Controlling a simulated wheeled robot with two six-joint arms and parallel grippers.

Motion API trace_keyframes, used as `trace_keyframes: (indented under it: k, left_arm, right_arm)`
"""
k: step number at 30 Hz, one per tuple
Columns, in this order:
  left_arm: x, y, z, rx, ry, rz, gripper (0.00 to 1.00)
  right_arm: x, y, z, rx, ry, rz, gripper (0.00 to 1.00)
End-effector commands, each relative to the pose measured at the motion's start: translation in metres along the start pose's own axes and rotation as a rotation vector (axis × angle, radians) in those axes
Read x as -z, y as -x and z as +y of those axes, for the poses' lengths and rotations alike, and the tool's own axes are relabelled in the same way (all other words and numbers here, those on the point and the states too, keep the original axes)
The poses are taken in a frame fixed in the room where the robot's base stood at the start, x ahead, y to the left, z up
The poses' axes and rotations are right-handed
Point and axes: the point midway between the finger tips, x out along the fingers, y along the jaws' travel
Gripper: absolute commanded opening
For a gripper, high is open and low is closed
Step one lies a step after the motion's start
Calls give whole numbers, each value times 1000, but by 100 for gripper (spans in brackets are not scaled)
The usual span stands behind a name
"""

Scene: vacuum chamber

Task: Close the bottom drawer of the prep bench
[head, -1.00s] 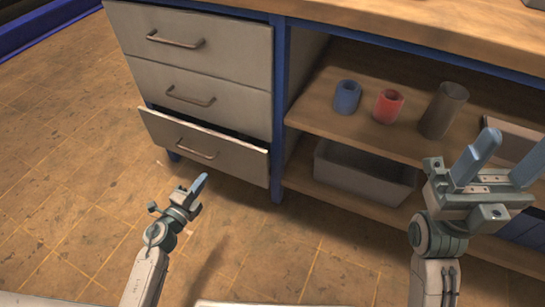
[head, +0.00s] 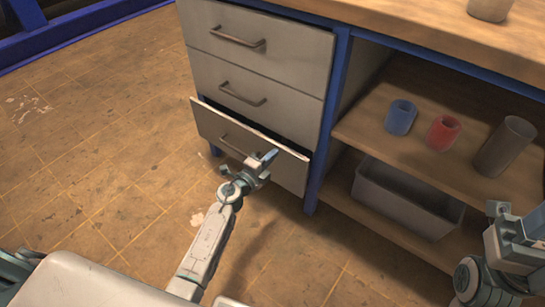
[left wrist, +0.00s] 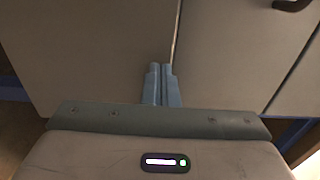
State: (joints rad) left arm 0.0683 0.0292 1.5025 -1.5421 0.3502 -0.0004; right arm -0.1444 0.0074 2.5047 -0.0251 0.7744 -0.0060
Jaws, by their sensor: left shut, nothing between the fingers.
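The prep bench has a stack of three grey drawers. Its bottom drawer (head: 212,122) stands slightly open, with a dark gap along its top edge and its front ahead of the drawers above. Its handle (head: 232,146) is partly behind my left gripper. My left gripper (head: 270,158) is shut and empty, in front of the right half of this drawer's front. I cannot tell whether it touches. In the left wrist view its closed fingers (left wrist: 161,85) point at grey panels near a seam. My right gripper (head: 512,235) is at the right edge, its fingers cut off.
The middle drawer (head: 290,115) and top drawer (head: 290,55) look closed. A blue post (head: 325,140) borders them. Shelves on the right hold a blue cup (head: 401,117), a red cup (head: 443,132), a dark cylinder (head: 505,146) and a grey bin (head: 405,200). Floor at left is clear.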

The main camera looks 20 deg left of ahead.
Motion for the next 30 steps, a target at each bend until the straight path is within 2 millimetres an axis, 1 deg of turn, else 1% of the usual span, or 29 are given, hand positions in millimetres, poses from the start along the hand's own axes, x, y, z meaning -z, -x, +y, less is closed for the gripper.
trace_keyframes:
  k: [3, 14, 16, 22, 25, 30]
  left_arm:
    - [0, -6, 0, 0, 2, 0, 0]
    - [0, -8, 0, 0, 2, 0, 0]
    - [0, -15, -1, 2, 2, 0, 0]
    - [-1, -46, -1, 1, 2, -1, 0]
    - [0, -53, -1, 0, 2, -1, 0]
    - [0, -56, -2, 3, 0, -1, 0]
  right_arm:
    - [0, 1, 0, -2, 2, 2, 57]
    - [0, 2, 0, 0, 1, -3, 57]
    - [-1, 2, 0, 1, 0, -4, 57]
    - [-1, 2, 0, 2, -1, -6, 57]
    - [-2, 2, 0, 3, -1, -8, 57]
    - [-1, 2, 0, 3, -1, -8, 57]
